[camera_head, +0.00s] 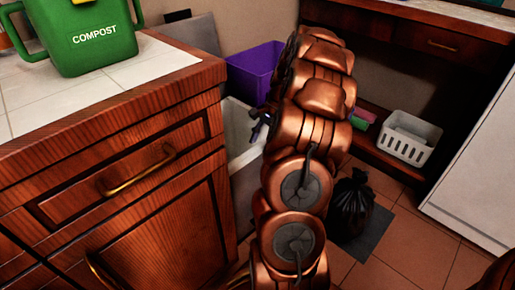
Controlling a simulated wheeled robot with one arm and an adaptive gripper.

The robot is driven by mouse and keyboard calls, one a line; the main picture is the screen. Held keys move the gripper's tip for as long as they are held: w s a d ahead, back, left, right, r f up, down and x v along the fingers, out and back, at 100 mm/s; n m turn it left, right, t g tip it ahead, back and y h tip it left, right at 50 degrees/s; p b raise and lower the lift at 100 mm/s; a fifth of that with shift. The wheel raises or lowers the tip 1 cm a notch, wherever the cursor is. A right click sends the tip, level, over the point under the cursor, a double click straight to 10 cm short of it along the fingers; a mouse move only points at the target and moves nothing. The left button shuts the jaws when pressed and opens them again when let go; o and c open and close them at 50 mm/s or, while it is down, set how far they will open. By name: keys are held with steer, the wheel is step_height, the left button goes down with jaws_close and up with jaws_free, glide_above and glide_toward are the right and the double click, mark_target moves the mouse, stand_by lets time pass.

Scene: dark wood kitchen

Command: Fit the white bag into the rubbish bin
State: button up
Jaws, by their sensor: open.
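No white bag can be made out for certain. A pale, whitish upright shape (243,172) shows in the gap between the wooden counter and my copper arm; my arm hides much of it, and I cannot tell whether it is a bin or a bag. A purple open-topped bin (252,72) stands behind it, partly hidden by my arm. My gripper (257,124) shows only as small dark parts past the left edge of my arm, in front of the pale shape. It is open, and nothing is seen in it.
A green compost bin (88,38) stands on the tiled counter (60,105) at left. A black tied bag (352,205) sits on a dark floor mat (372,238). A white basket (409,140) is on a low shelf. A white cabinet (480,170) stands at right; tiled floor lies between.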

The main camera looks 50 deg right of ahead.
steer(key=p+v, duration=0.2)
steer(key=v, duration=0.6)
steer(key=shift+f, duration=0.1)
stand_by(0.3)
